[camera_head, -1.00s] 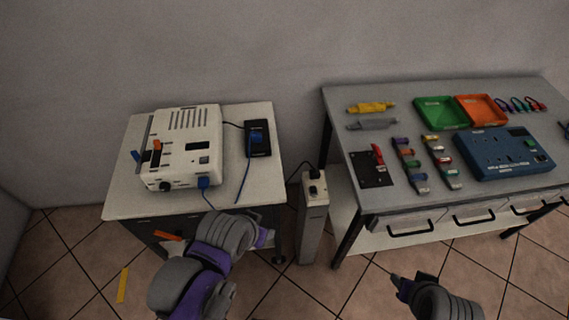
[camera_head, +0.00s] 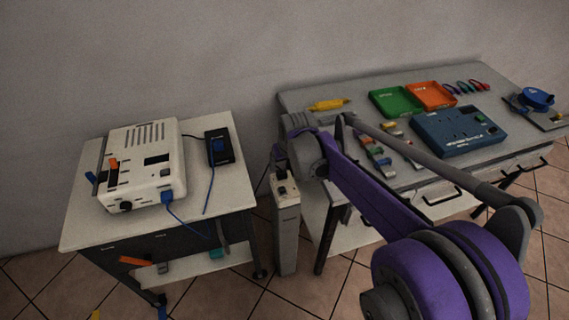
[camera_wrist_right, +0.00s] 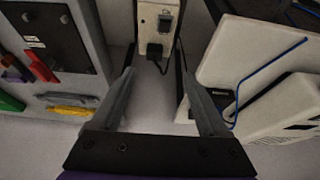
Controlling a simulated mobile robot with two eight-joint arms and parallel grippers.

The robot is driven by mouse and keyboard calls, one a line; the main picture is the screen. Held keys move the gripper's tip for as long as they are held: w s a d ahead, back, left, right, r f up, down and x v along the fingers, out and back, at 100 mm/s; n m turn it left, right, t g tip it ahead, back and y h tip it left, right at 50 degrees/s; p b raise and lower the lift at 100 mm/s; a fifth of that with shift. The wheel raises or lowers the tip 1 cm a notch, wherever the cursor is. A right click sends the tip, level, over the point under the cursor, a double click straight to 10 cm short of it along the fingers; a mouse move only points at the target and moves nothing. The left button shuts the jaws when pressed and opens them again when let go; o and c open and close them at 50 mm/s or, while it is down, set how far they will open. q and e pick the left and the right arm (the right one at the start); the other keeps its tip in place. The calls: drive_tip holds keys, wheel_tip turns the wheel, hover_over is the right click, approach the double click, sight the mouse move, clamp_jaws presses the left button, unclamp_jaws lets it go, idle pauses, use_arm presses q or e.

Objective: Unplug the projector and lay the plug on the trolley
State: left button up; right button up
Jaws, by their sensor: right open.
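The white projector (camera_head: 143,172) sits on the pale-topped trolley (camera_head: 85,222) at the left. A blue plug (camera_head: 167,196) is in its front, with a blue cable. A black plug (camera_wrist_right: 157,59) sits in the face of the pale socket post (camera_head: 286,228), which stands between trolley and bench; a switch (camera_wrist_right: 165,22) is beside it in the right wrist view. My right gripper (camera_wrist_right: 157,74) is open and empty, its fingers pointing at the post either side of the plug's line. In the head view my right gripper (camera_head: 282,160) is above the post and partly hides its top. My left gripper is out of view.
A black box (camera_head: 219,147) with a blue part lies on the trolley's right side; bare top remains in front. The grey bench (camera_head: 300,98) at right holds green (camera_head: 397,101) and orange (camera_head: 431,95) trays and a blue unit (camera_head: 457,133). My right arm crosses before it.

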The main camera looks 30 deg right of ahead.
sight(281, 172)
drive_tip(key=x, duration=0.4)
drive_tip(key=d+x, duration=0.1)
drive_tip(key=x, duration=0.3)
drive_tip(key=w+b+x, duration=0.1)
drive_tip(key=x, duration=0.3)
drive_tip(key=shift+w+d, duration=0.2)
clamp_jaws()
idle(0.4)
